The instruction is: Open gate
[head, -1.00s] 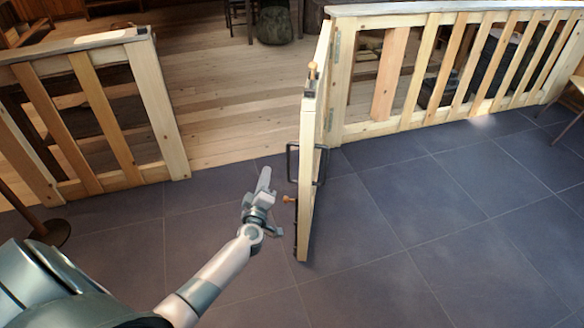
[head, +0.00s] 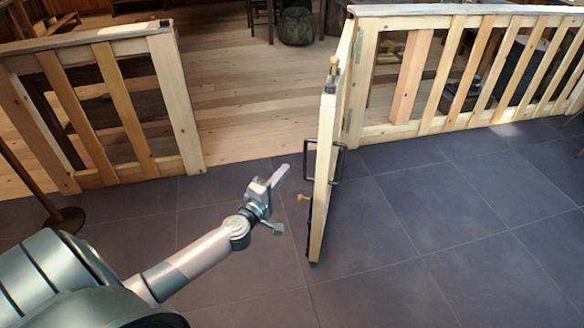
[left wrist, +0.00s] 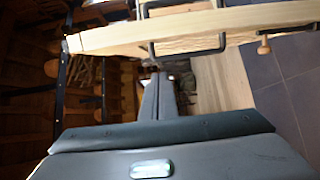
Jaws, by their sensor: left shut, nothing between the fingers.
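The wooden gate (head: 326,150) stands swung open towards me in the head view, hinged at the right fence section and seen almost edge-on. A black handle (head: 339,162) sticks out from both its sides, and a wooden peg and dark latch part (head: 305,199) sit on its edge. My left gripper (head: 281,173) is shut and empty, just left of the gate, with a gap seen between them. In the left wrist view, its fingers (left wrist: 158,97) lie together below the gate's rail (left wrist: 205,27) and black handle (left wrist: 184,51). My right gripper is not in view.
A left fence section (head: 182,100) and a right fence section (head: 440,132) flank a clear opening onto wooden floor (head: 245,95). Dark tiles (head: 420,230) lie free on my side. A round stand base (head: 64,220) is at the left. A dark bag (head: 297,27) sits beyond.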

